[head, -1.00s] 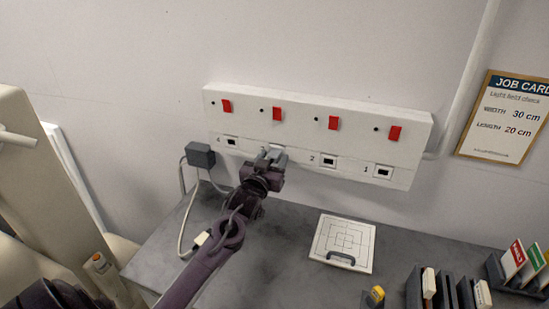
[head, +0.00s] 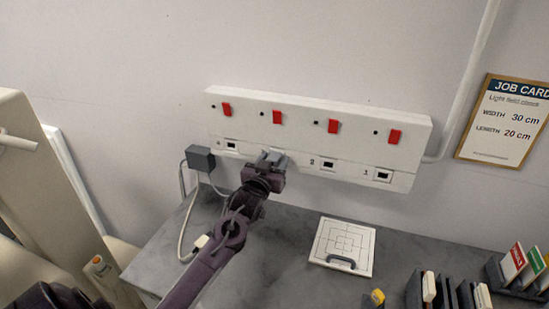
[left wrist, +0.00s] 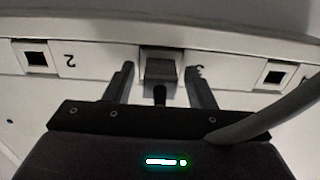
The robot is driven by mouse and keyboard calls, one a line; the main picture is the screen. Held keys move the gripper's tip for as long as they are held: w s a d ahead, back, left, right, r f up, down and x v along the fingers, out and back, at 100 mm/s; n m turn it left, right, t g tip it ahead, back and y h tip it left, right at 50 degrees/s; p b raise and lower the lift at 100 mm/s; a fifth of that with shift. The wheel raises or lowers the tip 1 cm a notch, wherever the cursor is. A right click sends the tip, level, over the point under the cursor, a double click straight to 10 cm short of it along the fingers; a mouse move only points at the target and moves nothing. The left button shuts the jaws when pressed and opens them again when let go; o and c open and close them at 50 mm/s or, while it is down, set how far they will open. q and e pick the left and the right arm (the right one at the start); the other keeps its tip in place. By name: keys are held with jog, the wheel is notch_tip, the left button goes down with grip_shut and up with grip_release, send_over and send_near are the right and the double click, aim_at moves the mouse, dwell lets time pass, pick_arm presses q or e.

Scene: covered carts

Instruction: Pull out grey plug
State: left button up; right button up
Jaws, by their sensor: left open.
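The grey plug (left wrist: 160,70) sits in the socket marked 3 of the white wall panel (head: 300,117). In the left wrist view a dark stub sticks out from the plug toward me. My left gripper (left wrist: 158,82) is open, with one finger on each side of the plug and a visible gap to each. In the head view the left gripper (head: 271,156) is at the panel's lower edge and mostly hides the plug. My right gripper is not in view.
Red switches line the panel above the sockets. A dark grey box (head: 200,157) with a cable is left of the gripper. A white plate (head: 343,246) with a handle lies on the grey bench (head: 290,238). A job card (head: 506,118) hangs at right.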

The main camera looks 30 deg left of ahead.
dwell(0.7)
pick_arm(q)
grip_shut()
dwell(0.3)
jog(key=shift+s+p, duration=0.2)
jog(key=shift+p, duration=0.2)
jog(key=shift+s+d+f, duration=0.1)
jog(key=shift+s, duration=0.05)
jog(key=shift+s+d+p, duration=0.15)
jog(key=shift+s+p, duration=0.15)
jog(key=shift+s, duration=0.4)
jog(key=shift+p+v, duration=0.95)
jog(key=shift+v, duration=1)
